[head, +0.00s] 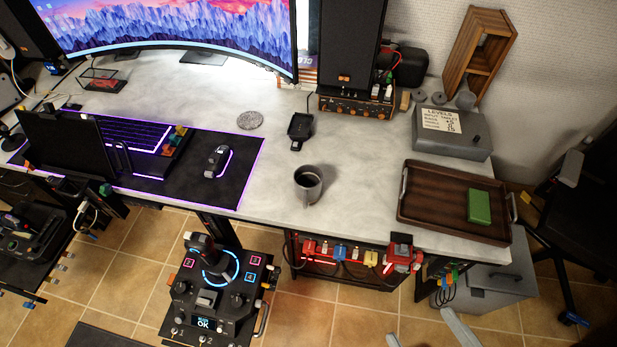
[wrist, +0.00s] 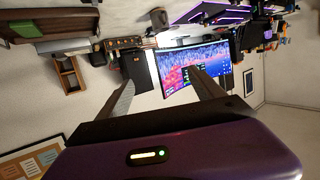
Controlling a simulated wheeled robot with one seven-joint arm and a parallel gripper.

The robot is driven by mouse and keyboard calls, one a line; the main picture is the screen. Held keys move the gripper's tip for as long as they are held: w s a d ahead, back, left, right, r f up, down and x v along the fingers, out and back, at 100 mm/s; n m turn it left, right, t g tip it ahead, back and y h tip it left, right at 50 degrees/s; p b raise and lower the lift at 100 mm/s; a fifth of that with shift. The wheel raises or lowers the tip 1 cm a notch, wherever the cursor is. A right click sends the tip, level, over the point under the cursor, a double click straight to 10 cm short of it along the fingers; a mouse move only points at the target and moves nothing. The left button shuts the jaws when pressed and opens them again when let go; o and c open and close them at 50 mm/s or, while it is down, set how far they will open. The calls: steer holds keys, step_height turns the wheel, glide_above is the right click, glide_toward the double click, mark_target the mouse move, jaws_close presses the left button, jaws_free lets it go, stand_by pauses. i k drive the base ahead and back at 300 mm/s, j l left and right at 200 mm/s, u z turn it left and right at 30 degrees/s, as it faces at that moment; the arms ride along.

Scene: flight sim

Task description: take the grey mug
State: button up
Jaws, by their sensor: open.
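The grey mug (head: 308,185) stands upright on the pale desk (head: 345,215), near its front edge, in the head view. Its dark opening faces up and its handle points toward the front. In the wrist view the scene is upside down, and a small grey rounded shape at the top looks like the mug (wrist: 158,17). My gripper (wrist: 161,77) is open and empty in the wrist view, its two fingers apart with the speaker and monitor far behind. It is well away from the mug.
Right of the mug is a brown tray (head: 430,214) with a green block (head: 479,207). Behind it lie a small black dish (head: 300,128) and a grey disc (head: 249,120). The desk right around the mug is clear.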

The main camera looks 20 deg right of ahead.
mark_target(307, 179)
steer(key=l+u, duration=0.1)
steer(key=u, duration=0.35)
steer(key=l+u, duration=0.1)
steer(key=u, duration=0.3)
steer(key=l+u, duration=0.15)
steer(key=u, duration=0.3)
steer(key=l+u, duration=0.1)
steer(key=u, duration=0.3)
steer(key=k+l, duration=0.1)
steer(key=l, duration=0.2)
steer(key=k+l, duration=0.1)
steer(key=l, duration=0.2)
steer(key=k+l+u, duration=0.1)
steer(key=l, duration=0.2)
